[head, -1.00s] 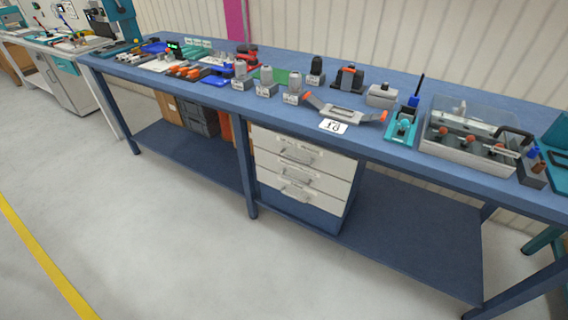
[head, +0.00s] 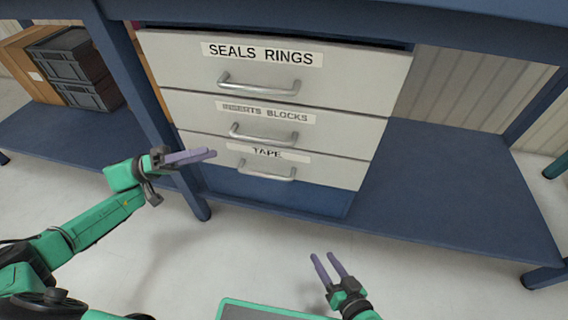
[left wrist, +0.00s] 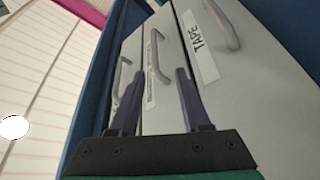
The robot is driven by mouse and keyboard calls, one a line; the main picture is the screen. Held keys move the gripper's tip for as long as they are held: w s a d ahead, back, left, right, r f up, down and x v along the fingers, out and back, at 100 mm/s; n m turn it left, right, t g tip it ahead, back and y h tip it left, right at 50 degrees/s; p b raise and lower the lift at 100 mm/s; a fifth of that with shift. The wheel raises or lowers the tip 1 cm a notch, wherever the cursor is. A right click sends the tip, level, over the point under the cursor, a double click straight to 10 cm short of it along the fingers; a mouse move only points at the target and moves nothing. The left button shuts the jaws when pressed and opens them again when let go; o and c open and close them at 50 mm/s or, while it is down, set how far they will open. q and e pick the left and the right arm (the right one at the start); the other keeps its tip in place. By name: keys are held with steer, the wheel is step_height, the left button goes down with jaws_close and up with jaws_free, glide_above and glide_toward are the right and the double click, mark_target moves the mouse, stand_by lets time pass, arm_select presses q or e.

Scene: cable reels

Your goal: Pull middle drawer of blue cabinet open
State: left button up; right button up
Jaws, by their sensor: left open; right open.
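The drawer cabinet has a blue body (head: 275,195) and pale grey drawer fronts, which look closed. The middle drawer (head: 345,133), labelled "INSERTS BLOCKS", has a silver bar handle (head: 263,138). My left gripper (head: 213,154) is open and empty, left of that handle, its fingers pointing right across the cabinet's left side. In the left wrist view my left gripper (left wrist: 160,80) faces the fronts, with the middle handle (left wrist: 153,55) seen between its fingers, apart from them. My right gripper (head: 325,258) is open and empty, low in front of the cabinet.
The top drawer (head: 370,75) reads "SEALS RINGS" and the bottom drawer (head: 340,172) "TAPE"; each has a similar handle. A blue bench leg (head: 140,95) stands just left of the cabinet. Dark crates (head: 75,65) sit on the lower shelf. The shelf at right (head: 450,190) is bare.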

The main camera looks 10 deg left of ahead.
mark_target(259, 140)
arm_select(q)
steer(key=shift+g, duration=0.4)
steer(key=x, duration=0.4)
steer(key=b+x, duration=0.1)
steer(key=x, duration=0.8)
steer(key=shift+s+d+r, duration=0.15)
steer(key=shift+s+r, duration=0.05)
steer(key=shift+r, duration=0.2)
steer(key=shift+w+d+r, duration=0.15)
steer(key=shift+d, duration=0.25)
arm_select(e)
steer(key=shift+a+f+t, duration=0.1)
steer(key=shift+f+t, duration=0.3)
steer(key=shift+f, duration=0.5)
arm_select(q)
jaws_close()
